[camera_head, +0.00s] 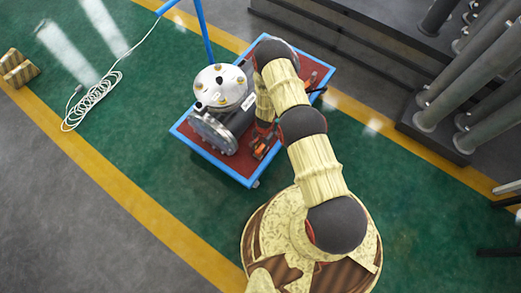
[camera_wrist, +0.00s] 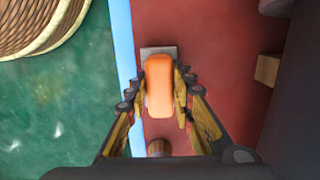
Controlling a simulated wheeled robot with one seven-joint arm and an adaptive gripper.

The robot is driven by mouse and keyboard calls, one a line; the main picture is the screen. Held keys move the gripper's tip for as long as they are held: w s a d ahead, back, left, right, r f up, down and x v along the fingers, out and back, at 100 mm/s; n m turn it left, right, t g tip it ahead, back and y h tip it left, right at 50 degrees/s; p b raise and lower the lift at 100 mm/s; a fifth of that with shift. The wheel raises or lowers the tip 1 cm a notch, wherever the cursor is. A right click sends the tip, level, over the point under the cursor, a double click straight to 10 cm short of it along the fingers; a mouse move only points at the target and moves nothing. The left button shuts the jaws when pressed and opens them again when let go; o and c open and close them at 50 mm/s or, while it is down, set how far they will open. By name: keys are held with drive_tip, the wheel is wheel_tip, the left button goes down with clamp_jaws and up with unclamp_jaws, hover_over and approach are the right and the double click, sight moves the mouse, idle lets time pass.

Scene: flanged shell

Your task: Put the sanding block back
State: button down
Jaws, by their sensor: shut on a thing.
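The sanding block (camera_wrist: 160,82) shows in the wrist view as a rounded orange piece between my fingertips. My gripper (camera_wrist: 163,95) is shut on it, one finger along each side. A grey flat piece (camera_wrist: 158,50) shows at the block's far end; I cannot tell whether it is part of the block or lies under it. The block is over the cart's red top (camera_wrist: 215,40), and I cannot tell whether it touches it. In the head view my gripper (camera_head: 264,128) is low over the cart, partly hidden by my arm, with orange bits near it.
The blue-edged cart (camera_head: 238,179) carries the grey flanged shell (camera_head: 222,88). In the wrist view a tan block (camera_wrist: 267,70) lies right and a brown round piece (camera_wrist: 158,147) near. A white cable (camera_head: 90,103) lies on the green floor. Dark pipes (camera_head: 470,85) stand right.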

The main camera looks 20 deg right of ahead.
sight(262, 147)
drive_tip(key=shift+f, duration=0.15)
drive_tip(key=c, duration=1.5)
unclamp_jaws()
drive_tip(key=shift+c, duration=0.2)
wheel_tip(262, 147, up, 12)
drive_tip(key=d+p, duration=0.1)
drive_tip(key=p, duration=0.4)
drive_tip(key=shift+w, duration=0.35)
